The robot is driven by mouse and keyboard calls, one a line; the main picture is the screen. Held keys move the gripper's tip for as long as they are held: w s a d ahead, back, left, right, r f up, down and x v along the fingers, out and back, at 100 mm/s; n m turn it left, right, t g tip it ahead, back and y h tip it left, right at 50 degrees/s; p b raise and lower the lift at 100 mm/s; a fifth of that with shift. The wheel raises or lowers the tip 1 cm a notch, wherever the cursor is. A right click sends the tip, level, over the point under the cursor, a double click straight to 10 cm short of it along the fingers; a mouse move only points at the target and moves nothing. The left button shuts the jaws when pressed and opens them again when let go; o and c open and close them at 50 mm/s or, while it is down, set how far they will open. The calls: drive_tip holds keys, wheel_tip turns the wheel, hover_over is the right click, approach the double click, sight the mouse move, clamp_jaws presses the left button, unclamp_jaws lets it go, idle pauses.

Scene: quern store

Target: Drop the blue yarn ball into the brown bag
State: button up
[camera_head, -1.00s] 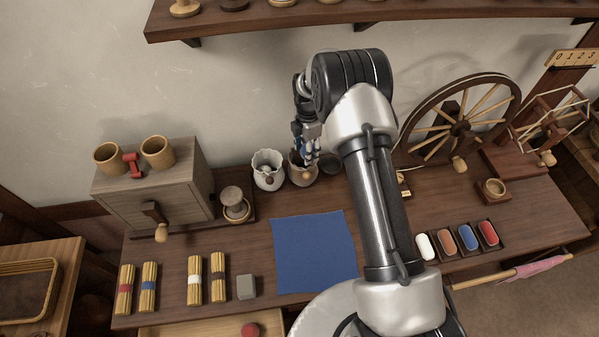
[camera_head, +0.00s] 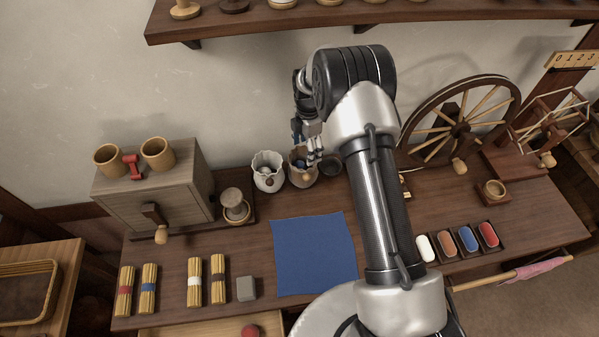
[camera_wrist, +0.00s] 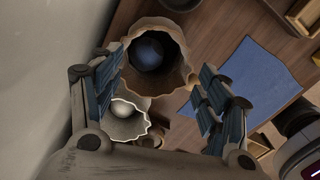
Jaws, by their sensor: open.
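The brown bag (camera_head: 303,179) stands open and upright at the back of the table, right beside a pale bag (camera_head: 268,180). The blue yarn ball (camera_wrist: 148,54) lies down inside the brown bag, as the wrist view shows through its mouth (camera_wrist: 180,76). My gripper (camera_head: 314,157) is above the brown bag's mouth. In the wrist view its blue-padded fingers (camera_wrist: 158,85) are spread apart with nothing between them. The pale bag holds a white ball (camera_wrist: 121,107).
A blue cloth (camera_head: 315,252) lies flat in front of the bags. A dark dish (camera_head: 331,164) is right of them. A wooden cabinet (camera_head: 158,194) stands left, a spinning wheel (camera_head: 462,125) right. A red ball (camera_head: 250,330) sits in the open drawer (camera_head: 190,328).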

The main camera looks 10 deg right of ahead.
wheel_tip(320, 180, up, 6)
drive_tip(key=shift+f, duration=0.1)
idle(0.5)
